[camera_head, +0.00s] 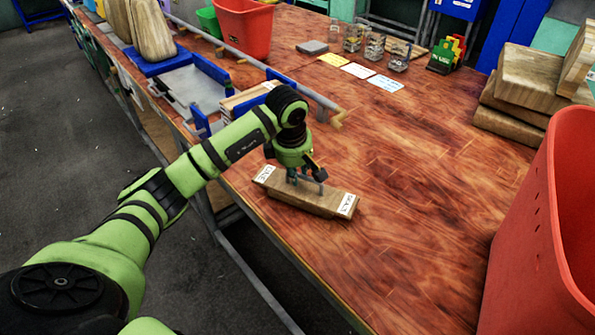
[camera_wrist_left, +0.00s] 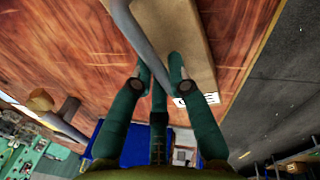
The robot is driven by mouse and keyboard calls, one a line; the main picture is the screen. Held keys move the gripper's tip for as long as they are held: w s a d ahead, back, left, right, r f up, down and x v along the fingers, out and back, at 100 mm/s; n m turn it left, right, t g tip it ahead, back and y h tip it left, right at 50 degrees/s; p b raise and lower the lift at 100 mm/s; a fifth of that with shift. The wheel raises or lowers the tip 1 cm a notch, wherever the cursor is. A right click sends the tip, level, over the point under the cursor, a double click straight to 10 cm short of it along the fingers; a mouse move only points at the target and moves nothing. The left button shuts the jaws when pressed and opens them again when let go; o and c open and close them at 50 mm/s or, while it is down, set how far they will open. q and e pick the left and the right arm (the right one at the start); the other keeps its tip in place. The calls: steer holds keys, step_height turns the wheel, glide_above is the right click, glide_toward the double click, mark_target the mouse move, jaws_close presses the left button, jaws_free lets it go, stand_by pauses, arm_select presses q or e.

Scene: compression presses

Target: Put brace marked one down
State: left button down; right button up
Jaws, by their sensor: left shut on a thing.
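The brace (camera_head: 318,198) is a wooden block with a white label at each end; the lettering is too small to read surely. It is at the table's near edge, lying flat on the wood or just above it; I cannot tell which. The right gripper is not in view.
A large red bin (camera_head: 540,230) stands at the right, near wooden blocks (camera_head: 525,85). A metal rail (camera_head: 255,62) with blue trays lies beyond the arm. Paper cards (camera_head: 357,71) and glass jars (camera_head: 375,48) are at the back. The table (camera_head: 430,160) right of the brace is clear.

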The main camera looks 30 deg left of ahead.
mark_target(293, 191)
arm_select(q)
steer(key=shift+f, duration=0.1)
steer(key=c, duration=1.2)
jaws_free()
steer(key=b+v, duration=0.1)
steer(key=v, duration=1.1)
steer(key=shift+d, duration=0.1)
